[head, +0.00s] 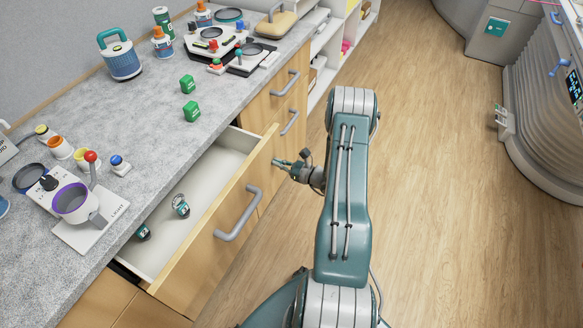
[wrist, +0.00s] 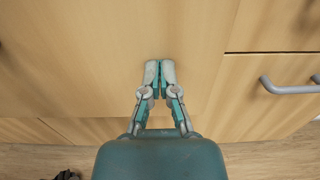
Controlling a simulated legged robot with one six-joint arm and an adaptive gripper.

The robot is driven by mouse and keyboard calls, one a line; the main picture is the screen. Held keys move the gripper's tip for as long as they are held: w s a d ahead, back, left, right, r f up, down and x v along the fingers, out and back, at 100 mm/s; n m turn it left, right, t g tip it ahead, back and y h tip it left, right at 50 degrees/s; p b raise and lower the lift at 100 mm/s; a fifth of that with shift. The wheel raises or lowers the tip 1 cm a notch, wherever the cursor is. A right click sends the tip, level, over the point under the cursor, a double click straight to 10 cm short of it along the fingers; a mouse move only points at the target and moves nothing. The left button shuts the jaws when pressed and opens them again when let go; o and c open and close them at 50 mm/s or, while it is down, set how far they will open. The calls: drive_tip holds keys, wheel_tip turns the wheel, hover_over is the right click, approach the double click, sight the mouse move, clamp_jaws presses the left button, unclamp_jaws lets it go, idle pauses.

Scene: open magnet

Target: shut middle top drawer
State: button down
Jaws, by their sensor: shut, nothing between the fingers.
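The open wooden drawer (head: 210,262) sticks out from under the grey countertop, with a grey bar handle (head: 238,214) on its front. Its white inside holds a small dark round item (head: 181,206) and another (head: 142,233) near its left end. My gripper (head: 277,163) is at the far right end of the drawer front, close to its upper edge; I cannot tell if it touches. In the wrist view my gripper (wrist: 160,66) has its fingertips together, empty, in front of a plain wooden face (wrist: 90,60).
Closed drawers with grey handles (head: 290,122) lie beyond the open one; one such handle shows in the wrist view (wrist: 290,86). The wooden floor (head: 440,200) at right is clear.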

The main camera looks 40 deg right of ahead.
hover_over(241, 160)
drive_tip(key=shift+w, duration=0.3)
drive_tip(key=shift+r, duration=0.1)
idle(0.5)
drive_tip(key=shift+s+d, duration=0.2)
drive_tip(key=v, duration=1.3)
drive_tip(key=shift+d+f, duration=0.2)
drive_tip(key=shift+f, duration=0.1)
drive_tip(key=shift+s+a+r, duration=0.1)
drive_tip(key=shift+s+a, duration=0.05)
drive_tip(key=shift+s, duration=0.3)
